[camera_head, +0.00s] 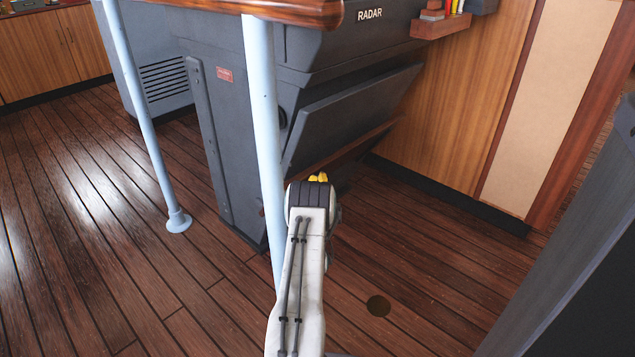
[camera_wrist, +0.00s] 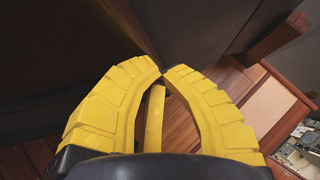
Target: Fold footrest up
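A narrow reddish-brown wooden board (camera_head: 372,137), which looks like the footrest, juts out low on the front of the grey radar console (camera_head: 234,135). It slopes below a tilted grey panel (camera_head: 345,110), and its near end is partly hidden by my arm. My gripper (camera_head: 318,178) shows only as yellow tips beside the board's near end; I cannot tell whether they touch it. In the wrist view my yellow fingers (camera_wrist: 166,70) come together at the tips, with nothing visible held. Dark surfaces fill the upper part of that view.
A pale blue post (camera_head: 262,120) stands just left of my arm, under a wooden tabletop edge (camera_head: 280,8). Another post (camera_head: 150,130) stands further left. A wood-panelled wall (camera_head: 450,110) closes the back right. A dark grey object (camera_head: 575,275) fills the lower right. Plank floor is clear on the left.

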